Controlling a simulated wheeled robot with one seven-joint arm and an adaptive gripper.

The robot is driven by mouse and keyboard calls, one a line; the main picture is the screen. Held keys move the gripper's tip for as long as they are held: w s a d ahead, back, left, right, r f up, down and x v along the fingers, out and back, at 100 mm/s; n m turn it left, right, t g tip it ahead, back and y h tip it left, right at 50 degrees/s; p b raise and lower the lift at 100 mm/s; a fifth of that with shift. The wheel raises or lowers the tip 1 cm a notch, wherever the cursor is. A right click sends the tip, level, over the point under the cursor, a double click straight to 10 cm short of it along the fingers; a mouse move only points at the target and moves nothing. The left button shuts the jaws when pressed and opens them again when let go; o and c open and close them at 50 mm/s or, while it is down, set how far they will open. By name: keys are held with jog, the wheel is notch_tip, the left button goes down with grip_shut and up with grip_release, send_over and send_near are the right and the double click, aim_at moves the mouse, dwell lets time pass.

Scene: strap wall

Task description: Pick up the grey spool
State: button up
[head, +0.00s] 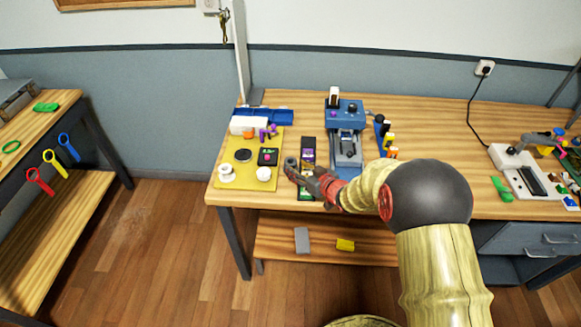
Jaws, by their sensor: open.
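My gripper (293,168) is open and reaches left over the front of the workbench, by the right edge of a yellow mat (215,186). A pale, off-white spool-like piece (227,173) stands at the mat's front left. A similar pale round piece (263,174) stands nearer my gripper, a little to its left. A flat dark round piece (243,155) lies behind them. I cannot tell for certain which of these is the grey spool. My gripper appears apart from all three, and its fingertips are small and partly blurred.
A blue-grey machine (347,140) stands to the right. A grey block (302,240) lies on the lower shelf.

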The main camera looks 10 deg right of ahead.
aim_at(294, 164)
jog(key=b+x, duration=0.1)
jog(key=x, duration=0.3)
jog(key=shift+w+a+b, duration=0.25)
jog(key=shift+b, duration=0.05)
jog(key=shift+r, duration=0.1)
jog(key=shift+c, duration=0.4)
jog(key=c, duration=0.7)
jog(key=shift+r, duration=0.1)
jog(key=shift+c, duration=0.7)
